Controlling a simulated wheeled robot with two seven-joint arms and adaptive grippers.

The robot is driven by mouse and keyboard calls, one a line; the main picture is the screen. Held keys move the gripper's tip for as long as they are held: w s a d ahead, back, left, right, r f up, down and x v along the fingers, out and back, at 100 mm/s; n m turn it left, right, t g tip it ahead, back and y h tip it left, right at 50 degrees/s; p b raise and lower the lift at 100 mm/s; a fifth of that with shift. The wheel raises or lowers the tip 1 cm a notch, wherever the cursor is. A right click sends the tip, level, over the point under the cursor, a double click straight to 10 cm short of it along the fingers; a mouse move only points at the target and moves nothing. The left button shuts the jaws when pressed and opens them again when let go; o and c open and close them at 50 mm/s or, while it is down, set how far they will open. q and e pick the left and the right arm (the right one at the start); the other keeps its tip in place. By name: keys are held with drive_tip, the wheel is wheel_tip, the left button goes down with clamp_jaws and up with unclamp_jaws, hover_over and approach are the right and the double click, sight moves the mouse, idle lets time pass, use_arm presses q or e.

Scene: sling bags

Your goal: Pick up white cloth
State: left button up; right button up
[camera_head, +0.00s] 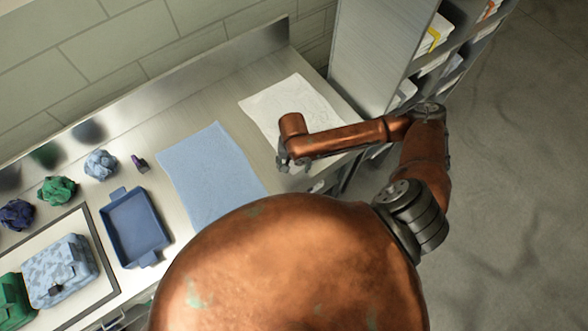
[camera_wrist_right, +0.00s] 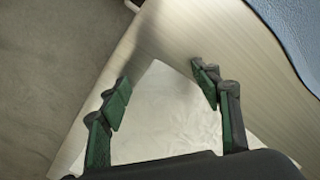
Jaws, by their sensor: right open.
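The white cloth (camera_head: 285,103) lies flat on the metal counter, at the counter's right end in the head view. In the right wrist view the white cloth (camera_wrist_right: 165,115) lies below and between my fingers, with one corner pointing up the picture. My right gripper (camera_head: 292,165) is at the cloth's near edge and partly covers it. In the right wrist view my right gripper (camera_wrist_right: 160,82) is open and empty, its green-padded fingers spread apart. I cannot tell its exact height above the cloth. My left gripper is not in view.
A blue cloth (camera_head: 208,175) lies left of the white one. A blue tray (camera_head: 136,227), crumpled cloths (camera_head: 57,190) and bags (camera_head: 60,270) are further left. A shelf unit (camera_head: 385,45) stands beyond the counter's right end. A wall runs behind the counter.

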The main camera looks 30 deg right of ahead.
drive_tip(key=shift+f, duration=0.2)
drive_tip(key=shift+s+d+f, duration=0.1)
drive_tip(key=shift+s+f, duration=0.1)
drive_tip(key=shift+s, duration=0.05)
clamp_jaws()
idle(1.2)
drive_tip(key=shift+r, duration=0.15)
idle(0.3)
wheel_tip(320, 180, up, 12)
drive_tip(key=p, duration=1.6)
drive_tip(key=shift+w, duration=0.25)
drive_tip(key=shift+r, duration=0.1)
wheel_tip(320, 180, up, 36)
drive_tip(key=p, duration=0.4)
